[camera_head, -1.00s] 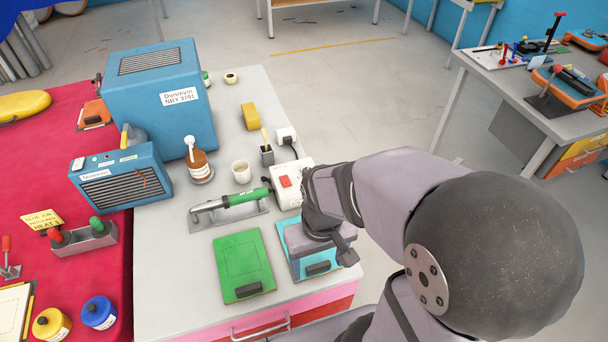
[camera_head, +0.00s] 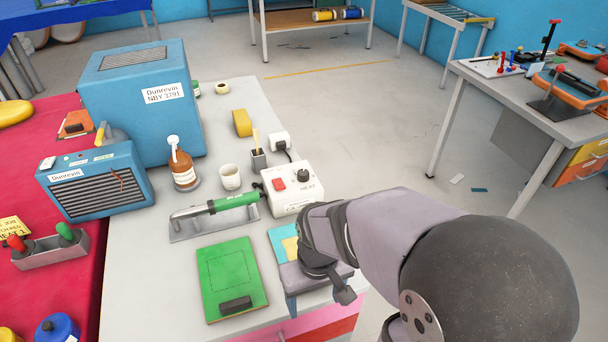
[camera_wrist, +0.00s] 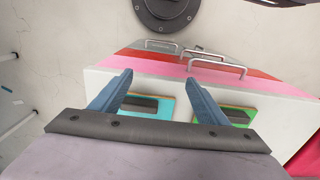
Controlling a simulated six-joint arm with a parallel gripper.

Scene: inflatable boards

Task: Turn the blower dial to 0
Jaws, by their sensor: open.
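The white blower control box (camera_head: 293,190) stands on the grey table in the head view, with a red switch and a black dial (camera_head: 303,175) marked HEAT. The dial's setting is too small to read. A hot-air blower with a green handle (camera_head: 235,202) lies in its metal rest to the left of the box. My gripper (camera_head: 291,303) is in front of the box and above the teal board, apart from the dial. In the wrist view my gripper (camera_wrist: 161,84) shows two blue-grey fingers spread apart with nothing between them. The box is not visible there.
A green board (camera_head: 230,270) lies left of my gripper, and a teal board (camera_head: 280,238) is partly hidden beneath it. A white cup (camera_head: 230,177), brown bottle (camera_head: 183,168) and brush holder (camera_head: 259,160) stand behind the blower. A black plug (camera_head: 280,142) is behind the box.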

